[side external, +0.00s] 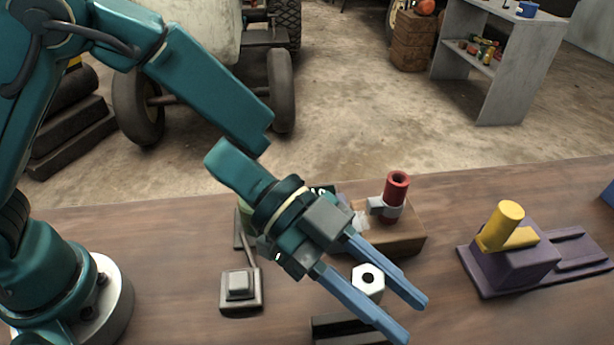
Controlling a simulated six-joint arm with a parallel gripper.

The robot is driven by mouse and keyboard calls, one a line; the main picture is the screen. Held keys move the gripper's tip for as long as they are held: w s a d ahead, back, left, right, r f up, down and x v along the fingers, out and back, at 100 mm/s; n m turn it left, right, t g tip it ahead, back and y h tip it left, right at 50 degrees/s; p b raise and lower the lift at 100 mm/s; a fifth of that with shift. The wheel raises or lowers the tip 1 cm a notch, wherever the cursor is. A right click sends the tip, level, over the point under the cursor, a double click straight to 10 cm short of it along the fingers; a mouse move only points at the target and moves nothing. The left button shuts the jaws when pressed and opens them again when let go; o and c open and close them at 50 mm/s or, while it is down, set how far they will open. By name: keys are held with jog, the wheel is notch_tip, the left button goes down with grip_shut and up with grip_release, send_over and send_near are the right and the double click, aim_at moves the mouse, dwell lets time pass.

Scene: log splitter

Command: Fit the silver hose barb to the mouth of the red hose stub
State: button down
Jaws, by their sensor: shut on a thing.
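The red hose stub (397,190) stands upright in a grey clamp on a wooden block, its open mouth facing up. My gripper (415,322) has two long blue fingers pointing down and to the right, in front of the block. The fingers are shut on the silver hose barb (360,290), seen as a silver hex piece with a dark round hole facing the camera. The barb is nearer the camera than the stub and lower in the picture, apart from it. The rest of the barb is hidden by the near finger.
The wooden block (405,243) carries the clamp (381,208). A purple fixture (508,265) with a yellow cylinder (503,225) stands at right. A grey square-topped device (240,288) lies left of my gripper, and a dark block (345,327) sits below it. The bench's front right is clear.

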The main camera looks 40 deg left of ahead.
jog(key=w+a+r+n+t, duration=0.1)
jog(key=w+a+r+t, duration=0.1)
jog(key=w+r, duration=0.3)
jog(key=w+a+r+n+t, duration=0.1)
jog(key=w+r, duration=0.5)
jog(key=w, duration=0.6)
jog(key=shift+w+a+r+n+t+y, duration=0.2)
jog(key=shift+w+a+n+t+y, duration=0.15)
jog(key=shift+a+n, duration=0.3)
jog(key=shift+f, duration=0.1)
jog(key=shift+f, duration=2.7)
jog(key=shift+f, duration=0.6)
jog(key=shift+f, duration=1.05)
jog(key=shift+f, duration=0.4)
